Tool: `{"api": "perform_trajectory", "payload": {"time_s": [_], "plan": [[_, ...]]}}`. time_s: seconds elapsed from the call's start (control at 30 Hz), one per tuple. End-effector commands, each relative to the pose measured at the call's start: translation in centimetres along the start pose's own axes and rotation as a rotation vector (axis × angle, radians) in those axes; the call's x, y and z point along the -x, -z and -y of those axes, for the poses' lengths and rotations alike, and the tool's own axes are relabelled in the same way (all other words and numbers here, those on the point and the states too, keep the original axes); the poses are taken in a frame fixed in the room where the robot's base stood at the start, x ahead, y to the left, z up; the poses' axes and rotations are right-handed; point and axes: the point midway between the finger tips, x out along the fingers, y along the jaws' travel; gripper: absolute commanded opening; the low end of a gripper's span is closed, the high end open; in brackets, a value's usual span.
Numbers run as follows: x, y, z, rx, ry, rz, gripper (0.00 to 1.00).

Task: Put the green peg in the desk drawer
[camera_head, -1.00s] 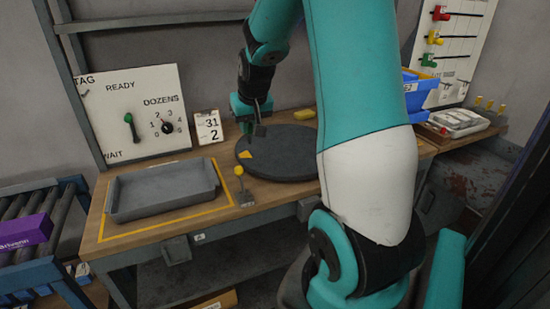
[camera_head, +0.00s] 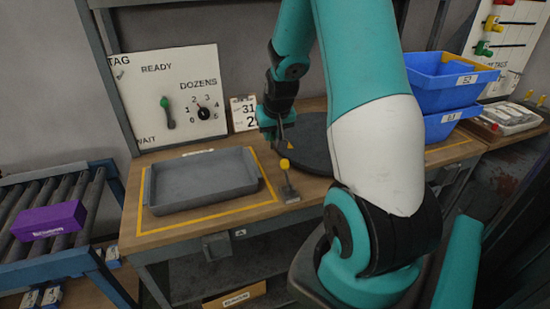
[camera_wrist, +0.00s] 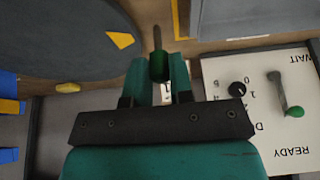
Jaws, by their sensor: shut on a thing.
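My gripper (camera_wrist: 161,80) is shut on a dark green piece with a thin shaft, which looks like the green peg (camera_wrist: 158,66). It sits between the fingertips with its shaft pointing away from the gripper. In the head view my gripper (camera_head: 279,131) hangs above the left rim of the dark round disc (camera_head: 312,160), where the peg's colour is hard to make out. The desk (camera_head: 190,229) has a grey block, perhaps a drawer handle (camera_head: 217,246), below its front edge. No open drawer shows, and my arm hides part of the desk front.
A grey tray (camera_head: 200,205) lies inside yellow tape. A yellow-knobbed lever (camera_head: 285,178) stands right of it. The dial board (camera_head: 170,97) is behind. Blue bins (camera_head: 445,92) stand at right, near a board with coloured pegs, including another green peg (camera_head: 483,48). A roller conveyor (camera_head: 85,212) is at left.

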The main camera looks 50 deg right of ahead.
Motion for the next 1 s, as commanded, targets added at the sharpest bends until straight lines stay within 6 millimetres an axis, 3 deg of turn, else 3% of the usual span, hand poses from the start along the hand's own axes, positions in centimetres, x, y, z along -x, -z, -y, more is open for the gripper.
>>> {"api": "perform_trajectory", "payload": {"time_s": [0.1,0.2,0.6,1.0], "plan": [[-2.9,-1.3,0.0,0.001,0.000,0.007,0.00],[-4.3,-1.9,0.1,0.001,0.001,0.004,0.00],[-8.5,-3.6,0.2,0.002,0.001,0.002,0.00],[-9.1,-3.8,0.2,0.002,0.001,0.000,0.00]]}}
